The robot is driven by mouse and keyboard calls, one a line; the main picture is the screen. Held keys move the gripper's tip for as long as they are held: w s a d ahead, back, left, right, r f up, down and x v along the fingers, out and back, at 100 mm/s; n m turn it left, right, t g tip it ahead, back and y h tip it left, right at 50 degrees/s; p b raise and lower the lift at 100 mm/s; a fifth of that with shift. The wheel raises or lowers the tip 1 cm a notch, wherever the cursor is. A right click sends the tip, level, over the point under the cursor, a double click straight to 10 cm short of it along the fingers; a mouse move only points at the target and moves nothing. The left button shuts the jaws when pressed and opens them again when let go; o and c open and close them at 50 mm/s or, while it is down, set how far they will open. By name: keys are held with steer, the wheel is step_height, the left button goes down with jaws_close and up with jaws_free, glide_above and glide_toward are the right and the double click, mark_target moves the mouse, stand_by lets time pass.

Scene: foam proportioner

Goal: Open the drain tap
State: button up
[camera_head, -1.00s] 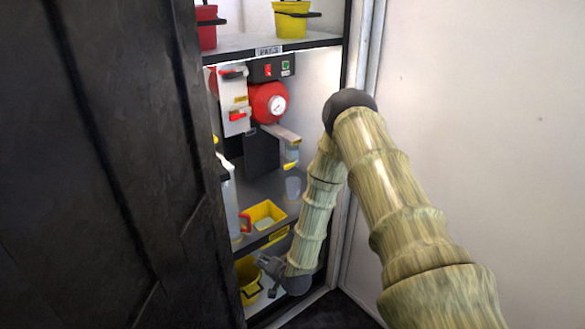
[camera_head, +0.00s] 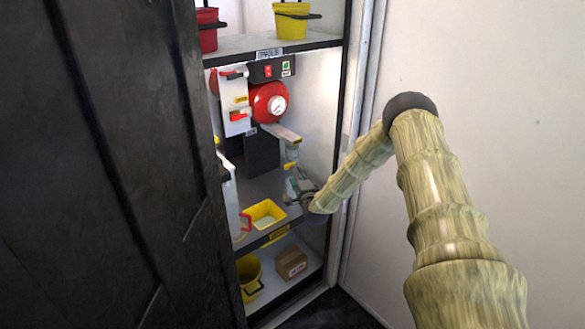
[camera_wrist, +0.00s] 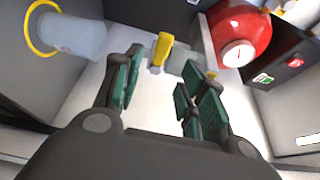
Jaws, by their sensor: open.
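A tap with a yellow lever (camera_wrist: 161,48) on a grey body shows in the wrist view, beyond the fingertips and roughly between them. In the head view, a yellow part (camera_head: 290,166) sits under the grey outlet arm (camera_head: 281,133) beside the red vessel; it looks like the same tap. My gripper (camera_head: 296,189) is just below it, inside the cabinet. In the wrist view, my gripper (camera_wrist: 155,88) has its green-padded fingers apart with nothing between them. I see no contact with the lever.
The red vessel with a gauge (camera_wrist: 238,50) is right of the tap in the wrist view. A translucent cup with a yellow rim (camera_wrist: 75,35) is at upper left. A yellow tray (camera_head: 264,215) is on the shelf below. The dark door (camera_head: 110,160) stands at left.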

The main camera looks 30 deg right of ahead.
mark_target(292, 165)
steer(key=p+x, duration=0.1)
steer(key=x, duration=0.6)
steer(key=shift+a+f, duration=0.1)
